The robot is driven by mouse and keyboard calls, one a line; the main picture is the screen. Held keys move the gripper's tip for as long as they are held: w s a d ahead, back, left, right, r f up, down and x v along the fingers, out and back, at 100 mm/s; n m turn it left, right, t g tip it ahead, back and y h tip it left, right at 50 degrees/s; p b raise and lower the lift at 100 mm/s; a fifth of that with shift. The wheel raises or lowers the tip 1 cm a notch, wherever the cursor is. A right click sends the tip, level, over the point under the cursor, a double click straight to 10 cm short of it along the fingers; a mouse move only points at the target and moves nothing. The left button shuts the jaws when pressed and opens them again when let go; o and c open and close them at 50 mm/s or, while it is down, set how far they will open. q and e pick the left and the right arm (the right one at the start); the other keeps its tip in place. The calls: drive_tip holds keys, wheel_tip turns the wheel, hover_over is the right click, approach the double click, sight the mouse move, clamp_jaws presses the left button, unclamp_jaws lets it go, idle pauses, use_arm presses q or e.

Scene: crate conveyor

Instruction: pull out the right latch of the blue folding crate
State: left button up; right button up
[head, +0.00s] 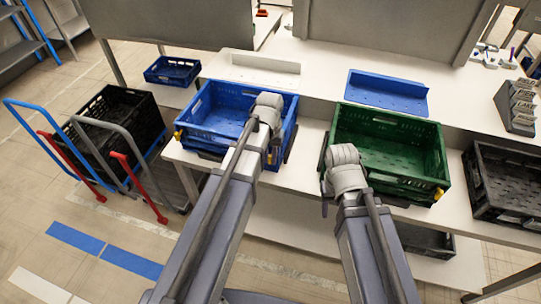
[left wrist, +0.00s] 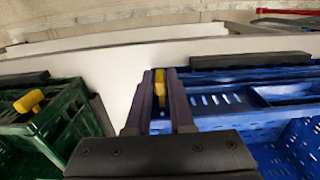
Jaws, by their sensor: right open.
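The blue folding crate (head: 215,131) stands on the white table, left of the middle in the head view. A yellow latch (head: 178,136) shows at its left front corner. My left gripper (head: 271,156) is at the crate's right front corner, where my arm hides the right latch in the head view. In the left wrist view the yellow right latch (left wrist: 159,82) sits between the fingertips of my left gripper (left wrist: 160,92), filling the gap beside the blue wall (left wrist: 222,122). My right gripper (head: 325,190) is open near the green crate's left side, its fingertips partly hidden.
A green crate (head: 372,174) with a yellow latch stands close to the right, with a narrow strip of white table between. A black crate (head: 505,200) is at the far right. A blue panel (head: 387,92) lies behind. A trolley with black crates (head: 122,113) stands left.

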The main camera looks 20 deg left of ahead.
sight(270, 156)
use_arm(q)
drive_tip(key=o, duration=0.4)
wheel_tip(270, 156, up, 8)
drive_tip(key=p, duration=0.8)
drive_tip(key=shift+f, duration=0.1)
drive_tip(key=shift+s+d, duration=0.15)
drive_tip(key=s+d+m, duration=0.1)
drive_tip(key=s+d, duration=0.2)
drive_tip(key=s, duration=0.1)
drive_tip(key=s+d+m, duration=0.1)
drive_tip(key=s+d, duration=0.3)
drive_tip(key=s, duration=0.1)
drive_tip(key=s+d+m+y, duration=0.1)
drive_tip(key=s+d, duration=0.2)
drive_tip(key=s, duration=0.2)
drive_tip(key=shift+d+f+b, duration=0.15)
drive_tip(key=shift+f+b, duration=0.1)
drive_tip(key=shift+b, duration=0.15)
